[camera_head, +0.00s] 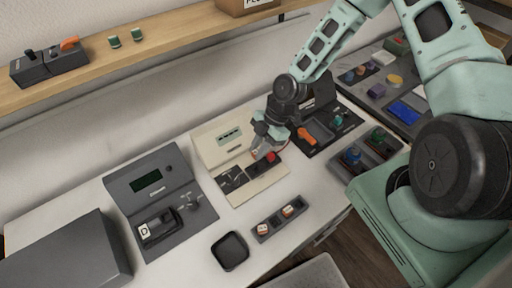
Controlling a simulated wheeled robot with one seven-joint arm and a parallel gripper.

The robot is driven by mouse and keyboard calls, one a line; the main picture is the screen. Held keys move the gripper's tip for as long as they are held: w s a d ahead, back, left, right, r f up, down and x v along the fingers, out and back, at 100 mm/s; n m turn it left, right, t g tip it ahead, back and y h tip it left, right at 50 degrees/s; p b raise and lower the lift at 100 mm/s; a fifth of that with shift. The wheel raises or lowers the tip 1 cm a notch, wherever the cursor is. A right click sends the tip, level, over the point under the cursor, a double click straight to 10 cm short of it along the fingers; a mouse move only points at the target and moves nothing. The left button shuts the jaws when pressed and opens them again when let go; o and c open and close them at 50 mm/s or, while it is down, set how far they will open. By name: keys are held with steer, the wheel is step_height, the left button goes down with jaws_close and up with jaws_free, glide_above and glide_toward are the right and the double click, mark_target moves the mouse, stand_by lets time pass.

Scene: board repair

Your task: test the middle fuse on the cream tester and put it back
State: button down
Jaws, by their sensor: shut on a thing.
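The cream tester (209,148) stands on the white bench in the middle of the view, with a small display on its raised back and dark panels on its flat front. My gripper (262,152) is low over the right part of the tester's front. It is shut on the middle fuse, which is mostly hidden by the fingers; I cannot tell whether the fuse touches the tester. A red part (270,156) shows beside the fingertips. The dark fuse rack (276,222) lies in front of the tester. It holds a left fuse (263,229) and a right fuse (288,211), with a gap between them.
A dark grey meter unit (172,166) stands left of the tester, and a black dish (230,251) lies left of the rack. A dark station with an orange part (306,136) and trays of coloured parts are at right. A wooden shelf (178,38) runs behind.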

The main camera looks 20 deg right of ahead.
steer(key=shift+f+b, duration=1.6)
steer(key=shift+f, duration=0.8)
steer(key=shift+f+b, duration=0.85)
steer(key=shift+f, duration=0.15)
stand_by(1.1)
steer(key=c, duration=0.9)
jaws_free()
steer(key=shift+c, duration=0.2)
steer(key=shift+r+p, duration=0.35)
steer(key=shift+r, duration=0.15)
steer(key=shift+r+p, duration=0.75)
steer(key=shift+r, duration=0.3)
steer(key=shift+r, duration=0.1)
steer(key=shift+r+p, duration=2.25)
steer(key=shift+r, duration=0.7)
